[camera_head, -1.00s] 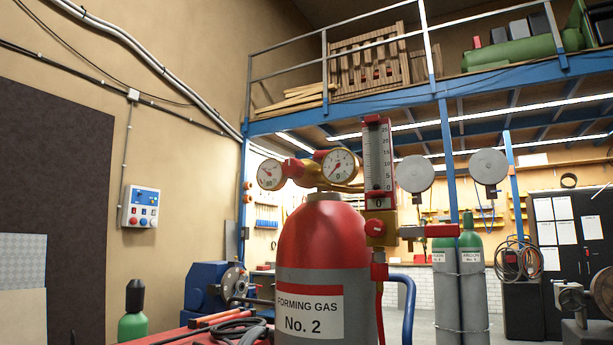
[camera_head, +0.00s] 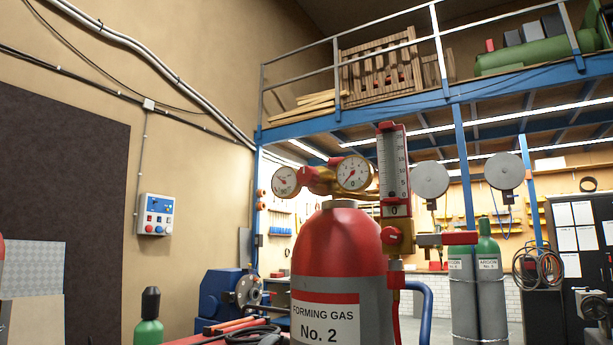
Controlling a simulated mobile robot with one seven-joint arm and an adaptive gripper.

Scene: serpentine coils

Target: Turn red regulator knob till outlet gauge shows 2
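A red-topped grey gas cylinder (camera_head: 340,250) labelled "FORMING GAS No. 2" stands upright in the middle. A brass regulator with two round white gauges sits above it: a left gauge (camera_head: 286,181) and a right gauge (camera_head: 354,173), both with red needles. The gauge readings are too small to tell. A red part (camera_head: 309,176) of the regulator shows between the gauges; I cannot tell whether it is the knob. A red-framed flow tube (camera_head: 393,165) stands at the right, with a red handle (camera_head: 460,238) beside its lower end. My gripper is not in view.
A green bottle (camera_head: 149,325) with a black top stands at the lower left. A blue machine (camera_head: 222,295) is behind, left of the cylinder. A blue curved rail (camera_head: 426,305) passes right of it. Two green-topped argon cylinders (camera_head: 475,285) stand further right. A control box (camera_head: 154,215) hangs on the wall.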

